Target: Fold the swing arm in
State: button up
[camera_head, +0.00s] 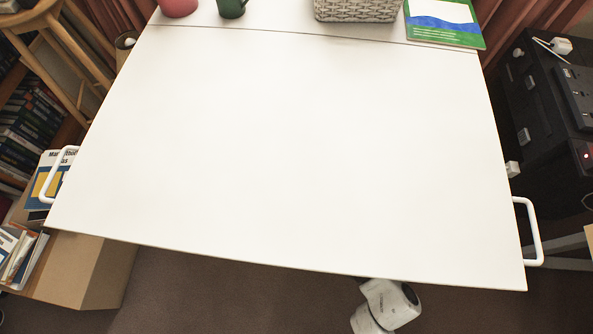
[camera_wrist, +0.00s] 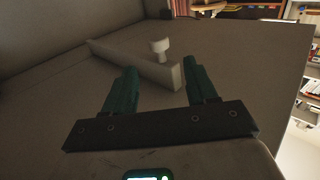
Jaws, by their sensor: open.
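In the wrist view, a pale bar that looks like the swing arm (camera_wrist: 120,58) runs diagonally beside a broad grey panel, its near end at the right. A pale knob (camera_wrist: 160,46) shows at the bar's far side. My gripper (camera_wrist: 160,68) is open, with two dark green fingers pointing toward the bar. The bar's near end shows between and just beyond the fingertips; I cannot tell whether they touch. Nothing is between the fingers nearer the palm. In the head view, the white tabletop (camera_head: 280,150) is raised flat and hides my gripper and the bar.
White handles stick out at the left (camera_head: 55,175) and right (camera_head: 533,232) of the tabletop. A basket (camera_head: 357,9), green mug (camera_head: 231,7) and green book (camera_head: 443,22) sit at the back. A cardboard box (camera_head: 90,270) stands lower left, a dark cabinet (camera_head: 545,110) at right.

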jog(key=b+x, duration=0.1)
jog(key=x, duration=0.9)
grip_shut()
dwell(0.4)
